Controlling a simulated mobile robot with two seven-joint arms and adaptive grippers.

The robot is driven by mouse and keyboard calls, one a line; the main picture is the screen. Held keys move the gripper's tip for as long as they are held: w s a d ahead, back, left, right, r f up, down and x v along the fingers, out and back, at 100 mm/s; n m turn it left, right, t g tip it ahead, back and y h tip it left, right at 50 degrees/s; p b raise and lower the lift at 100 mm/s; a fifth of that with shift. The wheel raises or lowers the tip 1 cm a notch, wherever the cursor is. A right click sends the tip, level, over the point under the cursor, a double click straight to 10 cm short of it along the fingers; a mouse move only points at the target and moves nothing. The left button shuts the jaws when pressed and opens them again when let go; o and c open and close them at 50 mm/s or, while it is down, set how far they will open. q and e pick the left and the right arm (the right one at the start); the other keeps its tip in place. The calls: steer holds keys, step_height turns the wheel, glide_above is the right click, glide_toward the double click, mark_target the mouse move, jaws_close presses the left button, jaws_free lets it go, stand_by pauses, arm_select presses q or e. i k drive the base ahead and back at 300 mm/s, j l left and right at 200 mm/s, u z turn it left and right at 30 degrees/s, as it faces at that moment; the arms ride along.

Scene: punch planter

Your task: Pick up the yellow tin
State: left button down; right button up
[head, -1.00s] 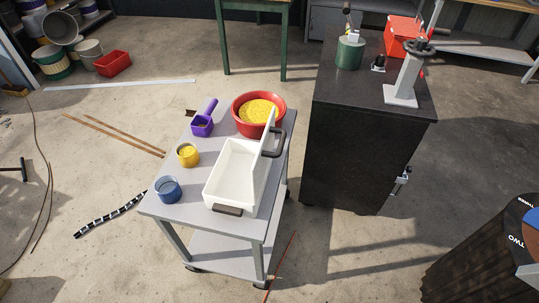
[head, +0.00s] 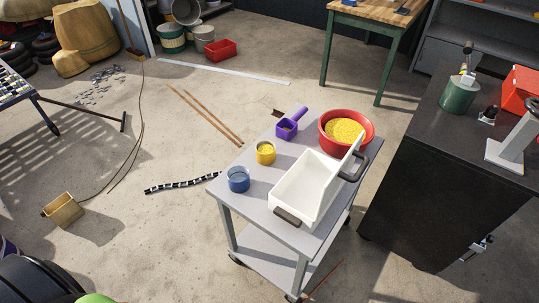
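The yellow tin (head: 265,153) is a small open-topped can, standing upright on the grey cart's top (head: 238,209). It stands just behind a blue tin (head: 238,179) and in front of a purple scoop (head: 290,124). Yellow shows inside its rim. A white bin (head: 305,188) with dark handles stands to its right. Neither of my grippers shows in the head view.
A red bowl of yellow grains (head: 346,131) stands at the cart's back right. A black cabinet (head: 430,190) stands right of the cart, and a wood-topped table (head: 375,12) behind. The floor left of the cart holds a striped black strip (head: 180,184) and thin rods (head: 205,115).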

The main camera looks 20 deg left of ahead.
mark_target(265, 150)
steer(key=i+j+z, duration=0.2)
steer(key=j, duration=1.15)
steer(key=k, duration=0.1)
